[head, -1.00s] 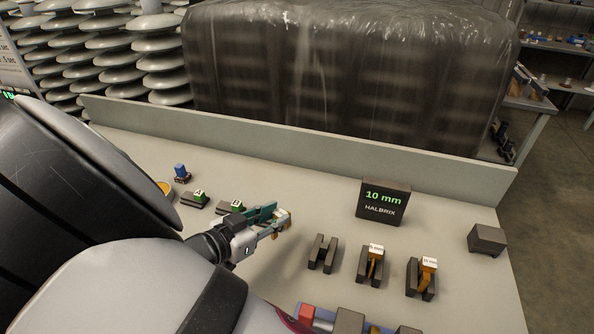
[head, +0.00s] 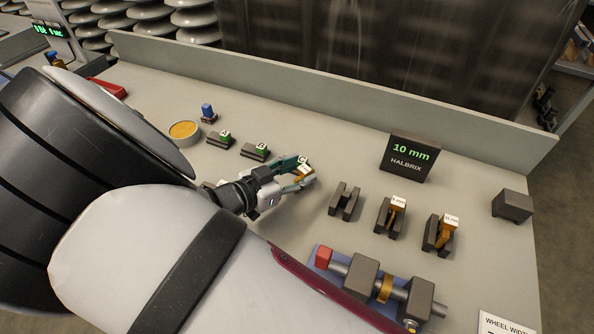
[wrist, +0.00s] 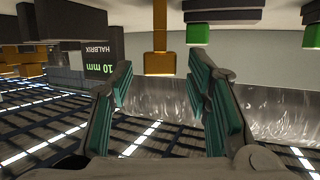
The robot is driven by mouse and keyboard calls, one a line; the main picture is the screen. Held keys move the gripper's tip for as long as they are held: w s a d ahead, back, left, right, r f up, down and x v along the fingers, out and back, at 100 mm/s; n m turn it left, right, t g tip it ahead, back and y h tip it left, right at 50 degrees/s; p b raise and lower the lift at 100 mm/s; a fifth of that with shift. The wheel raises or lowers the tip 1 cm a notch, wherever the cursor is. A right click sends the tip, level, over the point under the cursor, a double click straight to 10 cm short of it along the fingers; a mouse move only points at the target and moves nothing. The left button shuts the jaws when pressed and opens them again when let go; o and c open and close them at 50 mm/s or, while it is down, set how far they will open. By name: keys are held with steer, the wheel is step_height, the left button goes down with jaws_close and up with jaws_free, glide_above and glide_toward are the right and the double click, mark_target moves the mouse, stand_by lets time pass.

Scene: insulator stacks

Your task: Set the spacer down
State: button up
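The orange spacer (wrist: 158,63) shows in the upside-down wrist view as a wide block on a narrow stem, beyond and between my fingertips. In the head view the spacer (head: 304,173) is a small orange piece at the fingertips, partly hidden by them; a small white letter tag shows beside it. My gripper (head: 294,171) reaches in from the left. In the wrist view its two green-padded fingers stand apart, with gaps on both sides of the spacer. The spacer's foot is cut off there, so I cannot tell what it rests on.
Green-topped blocks A (head: 221,138) and B (head: 255,151) stand left of my gripper. An empty slotted holder (head: 344,202) and two holders with orange spacers (head: 390,217) stand right. A "10 mm HALBRIX" display (head: 410,157) is behind them. A shaft fixture (head: 365,280) lies in front.

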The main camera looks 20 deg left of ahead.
steer(key=shift+r, duration=0.15)
steer(key=v, duration=1.2)
steer(key=shift+p, duration=0.4)
